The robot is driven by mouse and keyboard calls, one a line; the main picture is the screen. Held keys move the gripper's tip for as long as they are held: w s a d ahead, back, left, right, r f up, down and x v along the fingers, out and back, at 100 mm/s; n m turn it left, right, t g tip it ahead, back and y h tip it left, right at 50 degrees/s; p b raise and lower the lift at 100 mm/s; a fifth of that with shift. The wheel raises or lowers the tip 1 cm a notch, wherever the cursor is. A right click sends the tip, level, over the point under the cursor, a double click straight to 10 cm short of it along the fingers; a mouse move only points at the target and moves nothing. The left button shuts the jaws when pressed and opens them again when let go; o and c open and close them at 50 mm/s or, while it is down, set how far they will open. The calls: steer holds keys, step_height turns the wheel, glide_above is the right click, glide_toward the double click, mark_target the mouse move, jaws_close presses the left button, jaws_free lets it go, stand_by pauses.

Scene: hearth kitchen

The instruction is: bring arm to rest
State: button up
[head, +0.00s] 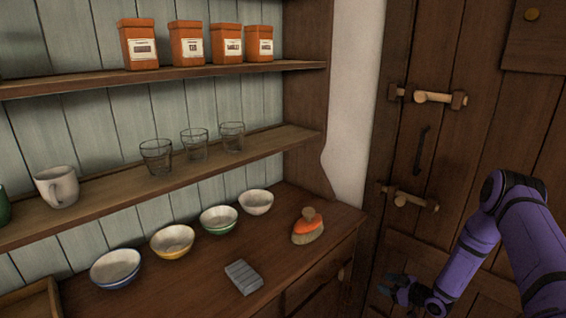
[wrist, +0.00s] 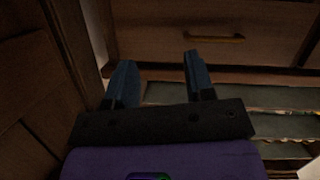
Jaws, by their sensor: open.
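My purple arm reaches in from the right side of the head view, bent, with my gripper (head: 391,287) low in front of the wooden door. In the wrist view my gripper (wrist: 160,82) shows two dark blue fingers spread apart with nothing between them. Beyond the fingers is a wooden drawer front with a brass handle (wrist: 215,39). The gripper is to the right of the dresser and below its counter top, touching nothing that I can see.
The dresser counter (head: 190,287) holds several bowls, a grey block (head: 244,277) and an orange brush (head: 308,228). Shelves above carry a mug (head: 57,187), glasses (head: 194,145) and orange tins (head: 187,43). The door (head: 455,150) with wooden bolts stands behind my arm.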

steer(key=w+d+r+m+h, duration=0.1)
steer(key=w+d+r+h, duration=0.15)
steer(key=r, duration=0.85)
steer(key=w+d+r+h, duration=0.1)
steer(key=w+r+h, duration=0.25)
steer(key=r, duration=0.65)
steer(key=s+r+m+g+h, duration=0.1)
steer(key=s+r+h, duration=0.15)
steer(key=r, duration=0.75)
steer(key=s+r+m+g+h, duration=0.15)
steer(key=s+r, duration=0.25)
steer(key=r, duration=0.6)
steer(key=s+a+r+m+h, duration=0.1)
steer(key=s+a+r+m, duration=0.2)
steer(key=s+r, duration=0.55)
steer(key=s+a+r+m+g, duration=0.1)
steer(key=s+a+r, duration=0.1)
steer(key=s, duration=0.8)
steer(key=s+a+r+m+g+y, duration=0.1)
steer(key=s+a+r, duration=0.1)
steer(key=s, duration=0.8)
steer(key=s+a+r+m+g, duration=0.1)
steer(key=s+a+r, duration=0.2)
steer(key=s, duration=0.8)
steer(key=shift+r+m+y, duration=0.3)
steer(key=shift+r+m, duration=0.05)
steer(key=shift+r, duration=0.35)
steer(key=shift+a, duration=0.1)
